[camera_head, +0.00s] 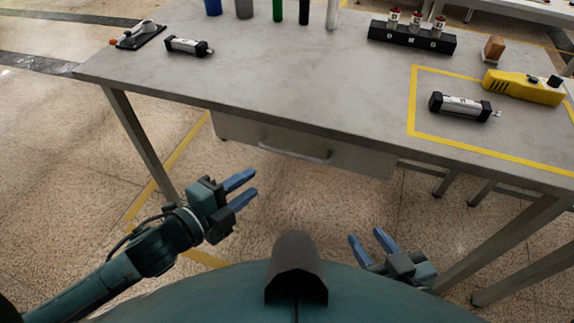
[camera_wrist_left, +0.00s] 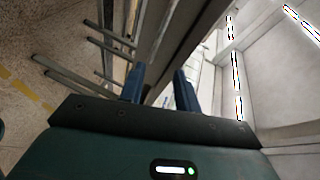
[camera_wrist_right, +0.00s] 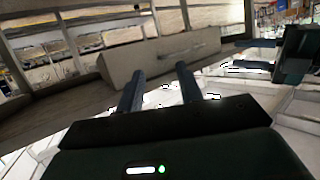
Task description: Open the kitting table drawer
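The kitting table (camera_head: 290,95) has a grey drawer (camera_head: 350,158) hung under its front edge, with a pale bar handle (camera_head: 296,155) on its front. The drawer looks shut. It also shows in the right wrist view (camera_wrist_right: 150,62). My left gripper (camera_head: 248,188) is open and empty, left of the handle and apart from it, nearer to me. Its blue fingers show apart in the left wrist view (camera_wrist_left: 158,85). My right gripper (camera_head: 366,243) is open and empty, low and right of the handle, apart from the drawer. Its fingers also show in the right wrist view (camera_wrist_right: 160,88).
On the tabletop are a black-and-silver cylinder (camera_head: 188,46), a black block with red-topped pieces (camera_head: 411,37), a yellow tool (camera_head: 525,87) and another cylinder (camera_head: 461,105) inside yellow tape. Table legs (camera_head: 140,140) stand at either side. The floor space before the drawer is clear.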

